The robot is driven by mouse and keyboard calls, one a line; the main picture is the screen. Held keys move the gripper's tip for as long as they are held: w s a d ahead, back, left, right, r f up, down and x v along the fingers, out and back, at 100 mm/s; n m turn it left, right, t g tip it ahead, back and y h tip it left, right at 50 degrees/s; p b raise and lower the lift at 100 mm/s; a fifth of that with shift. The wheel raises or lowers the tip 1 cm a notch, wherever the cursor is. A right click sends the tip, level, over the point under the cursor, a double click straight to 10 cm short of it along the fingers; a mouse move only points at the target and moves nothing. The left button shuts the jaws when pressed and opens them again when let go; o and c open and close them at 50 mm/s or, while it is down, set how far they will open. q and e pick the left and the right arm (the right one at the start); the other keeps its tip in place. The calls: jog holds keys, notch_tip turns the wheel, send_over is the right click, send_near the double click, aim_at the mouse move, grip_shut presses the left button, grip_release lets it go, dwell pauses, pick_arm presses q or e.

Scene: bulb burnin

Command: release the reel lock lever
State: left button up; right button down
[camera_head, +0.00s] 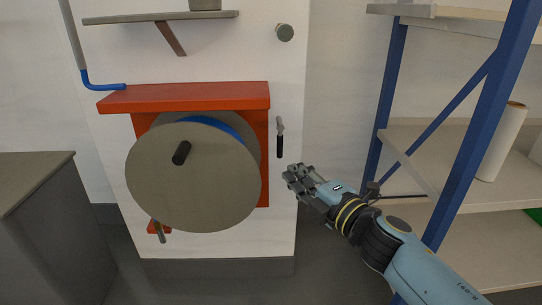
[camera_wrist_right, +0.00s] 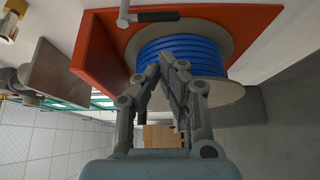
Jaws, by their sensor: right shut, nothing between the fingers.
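The reel lock lever (camera_head: 280,138) is a small metal lever with a black grip, hanging straight down on the white wall just right of the red reel housing. In the right wrist view the lever (camera_wrist_right: 152,16) shows at the top, its black grip pointing right. The reel (camera_head: 190,180) is a grey disc with blue hose behind it; the blue hose (camera_wrist_right: 180,50) shows clearly in the wrist view. My right gripper (camera_head: 289,174) is shut and empty, below and slightly right of the lever, apart from it. It also shows in the wrist view (camera_wrist_right: 167,65). My left gripper is not in view.
The red housing (camera_head: 185,96) surrounds the reel's top and right side. A blue shelf rack (camera_head: 385,110) with a white roll (camera_head: 503,142) stands at right. A grey cabinet (camera_head: 40,180) stands at left.

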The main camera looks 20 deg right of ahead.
aim_at(279, 137)
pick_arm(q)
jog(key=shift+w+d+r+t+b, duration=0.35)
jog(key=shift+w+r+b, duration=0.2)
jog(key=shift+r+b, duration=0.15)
pick_arm(e)
jog(key=x, duration=1)
jog(key=shift+d, duration=0.1)
